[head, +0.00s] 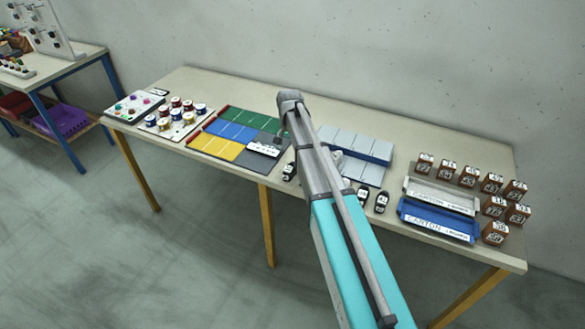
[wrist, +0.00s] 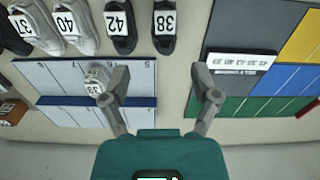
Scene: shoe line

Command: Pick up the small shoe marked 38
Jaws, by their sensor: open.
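The small shoe marked 38 (wrist: 165,22) is black with a white label and lies at the top of the wrist view, rightmost in a row of shoes. In the head view, a black shoe (head: 289,171) just left of my arm seems to be the same one; its number cannot be read there. My gripper (wrist: 160,72) is open and empty in the wrist view, its fingers spread wide. The 38 shoe shows beyond the fingertips, apart from them. In the head view my arm hides part of the shoe row.
A black shoe marked 42 (wrist: 119,24) lies beside it, then a grey shoe marked 40 (wrist: 73,24). A grey shoe (wrist: 97,79) is on the numbered panel (wrist: 62,75) near the left finger. The coloured board (wrist: 262,105) lies to the right. Blue tray (head: 438,220) and brown blocks stand right.

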